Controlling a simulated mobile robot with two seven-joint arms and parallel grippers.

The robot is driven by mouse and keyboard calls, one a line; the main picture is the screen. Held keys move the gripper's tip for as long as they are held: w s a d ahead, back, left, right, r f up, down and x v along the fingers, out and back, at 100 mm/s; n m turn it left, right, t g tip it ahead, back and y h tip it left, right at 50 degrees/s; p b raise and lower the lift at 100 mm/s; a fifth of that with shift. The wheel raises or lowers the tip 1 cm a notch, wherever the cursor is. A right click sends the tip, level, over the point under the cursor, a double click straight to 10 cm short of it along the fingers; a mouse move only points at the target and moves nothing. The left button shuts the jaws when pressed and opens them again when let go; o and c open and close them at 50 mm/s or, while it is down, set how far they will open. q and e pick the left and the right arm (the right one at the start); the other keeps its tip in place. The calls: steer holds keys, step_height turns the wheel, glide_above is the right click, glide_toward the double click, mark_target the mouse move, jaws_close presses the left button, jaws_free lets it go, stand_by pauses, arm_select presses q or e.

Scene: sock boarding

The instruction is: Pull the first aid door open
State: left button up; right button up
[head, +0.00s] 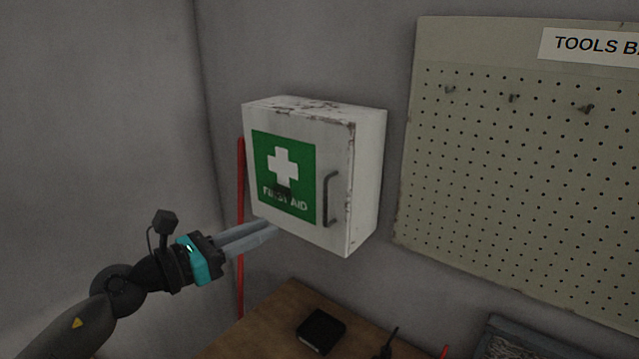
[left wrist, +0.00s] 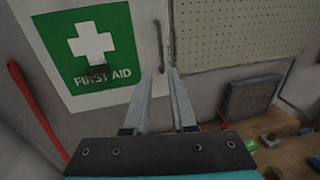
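The white, scuffed first aid cabinet (head: 340,119) hangs on the grey wall in the head view. Its door (head: 333,238) looks shut and bears a green sign with a white cross. A dark bar handle (head: 328,199) stands upright near the door's right edge. My left gripper (head: 275,229) is in front of the lower part of the door, left of and below the handle. In the left wrist view its two fingers (left wrist: 160,85) are apart with nothing between them, and the handle (left wrist: 159,45) shows just beyond the fingertips. My right gripper is not in view.
A pegboard (head: 510,170) with several hooks is on the wall to the right. A wooden bench (head: 262,325) below holds a black box (head: 321,332) and other small items. A red bar (head: 240,200) stands against the wall left of the cabinet.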

arm_select(q)
steer(key=p, duration=0.2)
glide_above(325, 226)
steer(key=v, duration=0.2)
steer(key=shift+x, duration=1.15)
steer(key=shift+w+a, duration=0.1)
steer(key=shift+w, duration=0.05)
jaws_close()
stand_by(0.3)
